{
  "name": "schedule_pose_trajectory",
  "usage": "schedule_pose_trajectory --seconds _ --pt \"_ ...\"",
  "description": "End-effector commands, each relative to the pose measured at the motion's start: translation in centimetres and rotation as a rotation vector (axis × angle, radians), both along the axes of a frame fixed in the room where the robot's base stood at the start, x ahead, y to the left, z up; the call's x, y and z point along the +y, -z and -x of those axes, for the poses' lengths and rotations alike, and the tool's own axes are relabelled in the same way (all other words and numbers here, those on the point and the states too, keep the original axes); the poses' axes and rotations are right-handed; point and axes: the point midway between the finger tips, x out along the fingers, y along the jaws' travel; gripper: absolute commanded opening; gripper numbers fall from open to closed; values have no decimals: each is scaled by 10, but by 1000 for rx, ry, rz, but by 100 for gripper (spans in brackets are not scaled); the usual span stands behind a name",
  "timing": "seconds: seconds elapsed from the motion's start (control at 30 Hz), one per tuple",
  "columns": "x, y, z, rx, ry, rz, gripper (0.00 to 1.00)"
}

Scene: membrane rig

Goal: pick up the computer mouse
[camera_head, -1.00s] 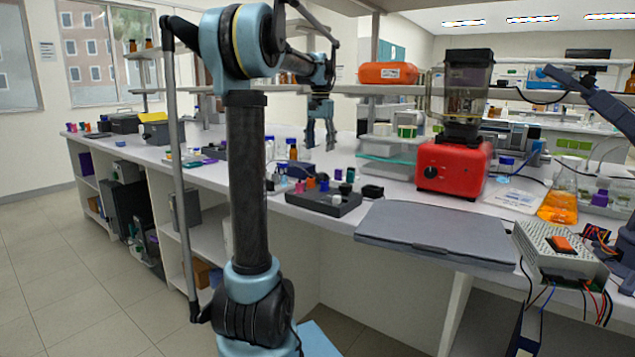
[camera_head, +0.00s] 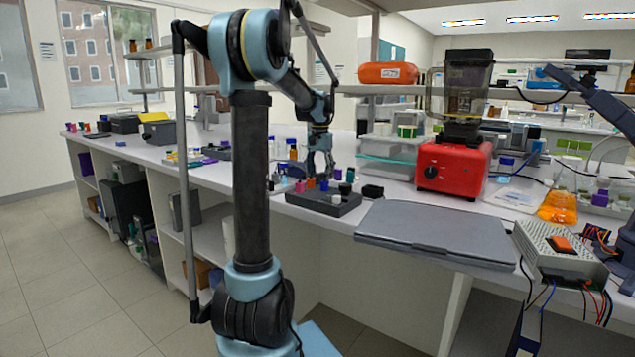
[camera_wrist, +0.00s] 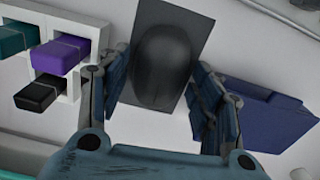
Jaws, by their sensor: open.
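The computer mouse (camera_wrist: 165,62) is dark grey and rounded. In the wrist view it lies on a dark rectangular pad (camera_wrist: 196,20) at the top centre. My gripper (camera_wrist: 158,88) is open, with one finger to the left of the mouse and one to the right, and nothing is held. How far the fingertips are above the mouse I cannot tell. In the head view my gripper (camera_head: 320,172) points down over the bench, behind the dark tray. I cannot make out the mouse there.
In the wrist view, a white holder with purple (camera_wrist: 62,54), teal and black pieces stands to the left, and a blue box (camera_wrist: 260,118) to the right, close to the finger. In the head view, a dark tray (camera_head: 322,205), a closed grey laptop (camera_head: 437,232) and a red blender (camera_head: 453,168) are nearby.

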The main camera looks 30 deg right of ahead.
Motion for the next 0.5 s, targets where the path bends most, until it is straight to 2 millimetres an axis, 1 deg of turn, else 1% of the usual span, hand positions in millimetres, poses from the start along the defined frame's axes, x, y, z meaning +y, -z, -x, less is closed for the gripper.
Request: schedule_pose_trajectory --seconds 0.23,0.27,0.3,0.37,0.4,0.5 --pt "0 2 0 0 0 0 59" --pt "0 2 0 0 0 0 57" --pt "0 2 0 0 0 0 48" --pt "0 2 0 0 0 0 34" --pt "0 2 0 0 0 0 25" --pt "0 2 0 0 0 0 24"
